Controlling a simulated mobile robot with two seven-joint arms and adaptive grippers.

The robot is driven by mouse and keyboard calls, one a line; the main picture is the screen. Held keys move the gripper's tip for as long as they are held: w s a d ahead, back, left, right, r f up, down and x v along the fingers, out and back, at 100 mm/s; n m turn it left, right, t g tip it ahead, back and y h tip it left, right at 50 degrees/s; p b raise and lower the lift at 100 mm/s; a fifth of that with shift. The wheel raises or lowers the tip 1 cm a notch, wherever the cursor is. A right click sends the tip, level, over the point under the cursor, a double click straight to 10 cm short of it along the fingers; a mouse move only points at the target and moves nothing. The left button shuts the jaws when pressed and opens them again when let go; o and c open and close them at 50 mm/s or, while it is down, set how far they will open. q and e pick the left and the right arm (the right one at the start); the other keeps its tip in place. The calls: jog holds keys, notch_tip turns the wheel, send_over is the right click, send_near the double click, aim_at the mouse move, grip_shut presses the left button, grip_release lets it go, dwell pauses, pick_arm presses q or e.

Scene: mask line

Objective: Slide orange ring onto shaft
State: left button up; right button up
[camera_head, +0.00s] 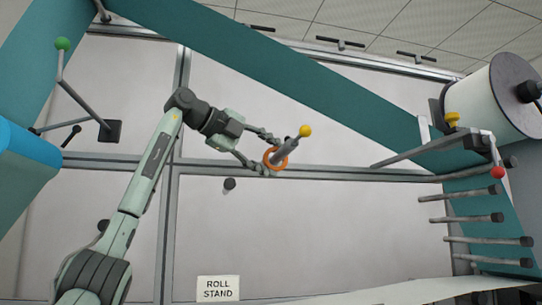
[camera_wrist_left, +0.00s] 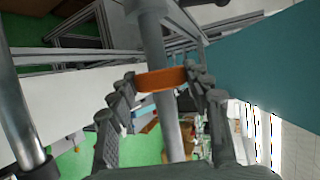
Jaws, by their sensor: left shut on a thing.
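The orange ring (camera_head: 267,160) is between the fingertips of my left gripper (camera_head: 269,156), which is shut on it. It also shows in the left wrist view (camera_wrist_left: 160,79) as an orange band between the fingers. A grey shaft (camera_head: 288,150) with a yellow ball (camera_head: 305,130) on its end lines up with the ring in the head view. In the left wrist view the shaft (camera_wrist_left: 156,48) runs above and below the ring, and the band crosses in front of it. The ring looks to be around the shaft, but its far side is hidden. My right gripper is not in view.
A large white roll (camera_head: 492,100) stands at the right, near a bar with a red ball (camera_head: 497,172). Several grey pegs (camera_head: 475,218) stick out below it. A lever with a green ball (camera_head: 62,44) is at the left. A teal band (camera_head: 250,60) crosses the panel.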

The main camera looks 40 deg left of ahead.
pick_arm(q)
jog(key=shift+w+a, duration=0.35)
dwell(0.6)
jog(key=shift+f, duration=0.25)
dwell(0.5)
jog(key=o, duration=1.2)
jog(key=shift+c, duration=0.2)
jog(key=v, duration=1.2)
